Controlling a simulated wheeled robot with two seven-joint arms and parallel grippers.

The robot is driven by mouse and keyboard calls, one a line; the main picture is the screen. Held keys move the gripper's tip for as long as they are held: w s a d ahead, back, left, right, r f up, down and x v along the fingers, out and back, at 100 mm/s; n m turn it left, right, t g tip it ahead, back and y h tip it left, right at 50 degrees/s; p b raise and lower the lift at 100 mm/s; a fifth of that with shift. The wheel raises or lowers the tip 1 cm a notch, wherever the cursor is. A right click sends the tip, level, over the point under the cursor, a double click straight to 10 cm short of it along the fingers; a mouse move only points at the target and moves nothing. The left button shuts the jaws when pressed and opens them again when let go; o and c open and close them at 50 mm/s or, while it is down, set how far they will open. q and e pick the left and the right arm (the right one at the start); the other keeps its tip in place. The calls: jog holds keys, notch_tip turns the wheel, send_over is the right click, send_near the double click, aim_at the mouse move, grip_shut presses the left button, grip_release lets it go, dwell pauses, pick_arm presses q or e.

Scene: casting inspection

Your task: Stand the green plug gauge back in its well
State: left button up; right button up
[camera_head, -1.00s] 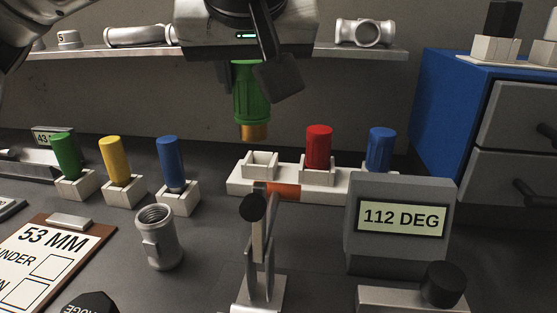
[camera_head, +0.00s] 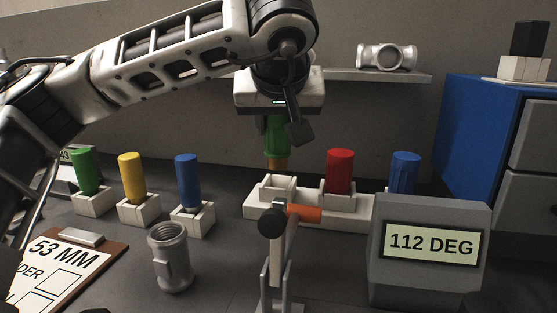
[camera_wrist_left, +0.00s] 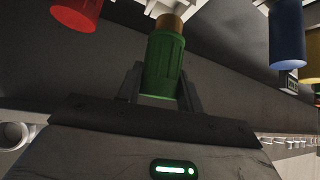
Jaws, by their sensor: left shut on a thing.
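The green plug gauge (camera_head: 276,136) hangs upright with its brass end down, gripped by my left gripper (camera_head: 277,118). In the left wrist view the gauge (camera_wrist_left: 164,66) sits between the two dark fingers of my gripper (camera_wrist_left: 161,88). Its brass tip shows just above the empty square well (camera_head: 262,191) at the left end of the white rack (camera_head: 340,208). Whether the tip is over the well or slightly behind it, I cannot tell. My right gripper is not in view.
A red gauge (camera_head: 340,170) and a blue gauge (camera_head: 404,172) stand in the rack to the right. A toggle clamp (camera_head: 276,245) and the 112 DEG display (camera_head: 431,245) stand in front. Green, yellow and blue gauges in separate blocks and a metal pipe fitting (camera_head: 171,257) are left.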

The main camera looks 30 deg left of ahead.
aim_at(278, 153)
pick_arm(q)
jog(key=shift+x, duration=1.15)
jog(key=f, duration=0.1)
jog(key=w+f+b, duration=0.1)
jog(key=f, duration=0.1)
jog(key=shift+w+a+f, duration=0.1)
jog(key=shift+a+f, duration=0.1)
jog(key=shift+f, duration=0.1)
jog(key=shift+c, duration=0.4)
jog(key=shift+f, duration=0.35)
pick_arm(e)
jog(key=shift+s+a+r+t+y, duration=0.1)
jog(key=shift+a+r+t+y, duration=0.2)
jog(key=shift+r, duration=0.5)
pick_arm(q)
jog(key=o, duration=1.1)
jog(key=shift+f, duration=0.1)
